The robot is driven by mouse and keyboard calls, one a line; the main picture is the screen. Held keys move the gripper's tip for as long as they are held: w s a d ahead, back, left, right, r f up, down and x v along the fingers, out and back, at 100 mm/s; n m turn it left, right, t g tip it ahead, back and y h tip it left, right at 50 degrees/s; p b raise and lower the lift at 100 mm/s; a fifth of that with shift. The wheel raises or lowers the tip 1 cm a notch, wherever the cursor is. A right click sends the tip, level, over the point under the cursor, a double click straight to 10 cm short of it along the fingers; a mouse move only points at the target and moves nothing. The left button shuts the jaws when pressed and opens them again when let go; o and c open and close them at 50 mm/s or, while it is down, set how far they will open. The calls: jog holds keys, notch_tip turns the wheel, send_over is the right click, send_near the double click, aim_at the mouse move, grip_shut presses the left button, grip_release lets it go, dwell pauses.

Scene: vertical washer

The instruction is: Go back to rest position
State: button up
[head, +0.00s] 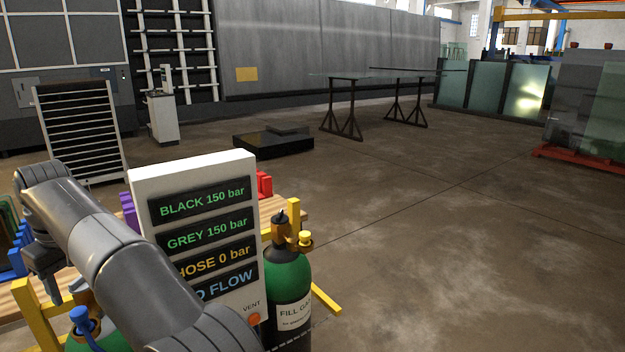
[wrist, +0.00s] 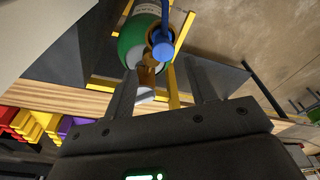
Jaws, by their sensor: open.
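My gripper (head: 42,268) is at the left of the head view, partly hidden by its own arm. In the wrist view my gripper (wrist: 160,66) is open. A green cylinder (wrist: 131,42) with a brass valve and a blue knob (wrist: 164,48) shows beyond the fingers. I cannot tell how far it is from them, and nothing looks gripped. In the head view my arm crosses the lower left, in front of a white panel (head: 192,172) reading "BLACK 150 bar", "GREY 150 bar" and "HOSE 0 bar". Its lowest line is partly hidden.
A green cylinder (head: 288,275) with a "FILL" label stands right of the panel. A blue-knobbed cylinder (head: 112,340) is low behind my arm. Yellow frame bars (head: 325,299) stick out nearby. A wooden bench (wrist: 62,98) holds coloured blocks. Open floor (head: 450,260) lies to the right.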

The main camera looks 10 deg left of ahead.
jog(key=d+r+m+y, duration=0.1)
jog(key=d+r+m, duration=0.1)
jog(key=d+r, duration=0.6)
jog(key=w+d+r+m+t, duration=0.2)
jog(key=w+d+m, duration=0.15)
jog(key=d, duration=1.15)
jog(key=w+d+r+m+t, duration=0.15)
jog(key=w+d, duration=0.25)
jog(key=d, duration=1.2)
jog(key=s+d+f+m+t+h, duration=0.1)
jog(key=s+d+f+m, duration=0.15)
jog(key=d, duration=0.65)
jog(key=s+d+f+m+h, duration=0.1)
jog(key=s+d+f+m, duration=0.15)
jog(key=d, duration=0.65)
jog(key=s+d+f+m, duration=0.3)
jog(key=s+d+f, duration=0.7)
jog(key=d, duration=0.1)
jog(key=shift+s+f+m+t, duration=0.15)
jog(key=shift+m+t, duration=0.15)
jog(key=shift+t, duration=0.15)
